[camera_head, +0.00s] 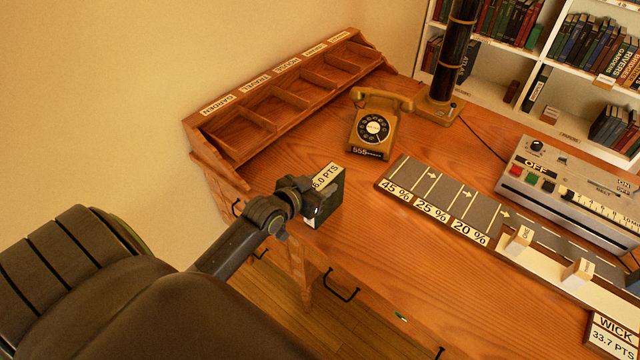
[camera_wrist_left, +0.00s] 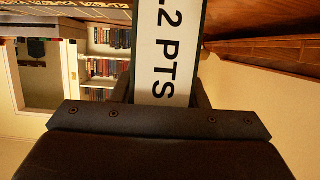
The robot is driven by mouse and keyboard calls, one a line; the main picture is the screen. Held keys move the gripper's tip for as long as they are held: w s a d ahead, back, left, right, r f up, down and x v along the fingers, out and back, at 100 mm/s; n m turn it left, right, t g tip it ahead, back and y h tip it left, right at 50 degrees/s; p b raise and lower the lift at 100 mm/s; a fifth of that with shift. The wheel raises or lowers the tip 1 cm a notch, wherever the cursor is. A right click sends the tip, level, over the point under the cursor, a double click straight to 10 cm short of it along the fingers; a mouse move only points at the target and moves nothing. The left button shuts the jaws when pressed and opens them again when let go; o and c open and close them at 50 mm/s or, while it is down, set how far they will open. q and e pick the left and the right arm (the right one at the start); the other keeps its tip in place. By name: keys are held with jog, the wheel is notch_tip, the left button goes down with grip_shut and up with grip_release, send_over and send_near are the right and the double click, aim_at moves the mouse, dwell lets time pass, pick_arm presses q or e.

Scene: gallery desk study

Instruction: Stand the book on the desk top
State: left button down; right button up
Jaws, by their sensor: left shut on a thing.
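The book (camera_head: 330,212) is a small dark green block with a white label on its upper edge, partly readable as "6.0 PTS". My left gripper (camera_head: 310,205) is shut on it from the left. In the left wrist view the book (camera_wrist_left: 166,45) sits between the fingers, showing a white label ending in "2 PTS". The book is over the front left part of the wooden desk top (camera_head: 420,255). I cannot tell whether its bottom touches the wood. The fingers hide part of the book. My right gripper is not in view.
A wooden pigeonhole rack (camera_head: 250,128) runs along the left edge. A rotary phone (camera_head: 372,128) stands behind the book. A grey percentage strip (camera_head: 440,195) lies to the right, with a switch panel (camera_head: 570,180) beyond it. Bare wood lies between book and strip.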

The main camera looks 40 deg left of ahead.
pick_arm(q)
jog(key=shift+r, duration=0.1)
jog(key=c, duration=0.8)
grip_release()
jog(key=shift+f, duration=0.2)
jog(key=shift+c, duration=0.2)
jog(key=shift+r, duration=0.1)
jog(key=shift+s+r, duration=0.1)
jog(key=shift+s, duration=0.05)
jog(key=v, duration=1.1)
jog(key=shift+s+r, duration=0.2)
jog(key=shift+s, duration=0.15)
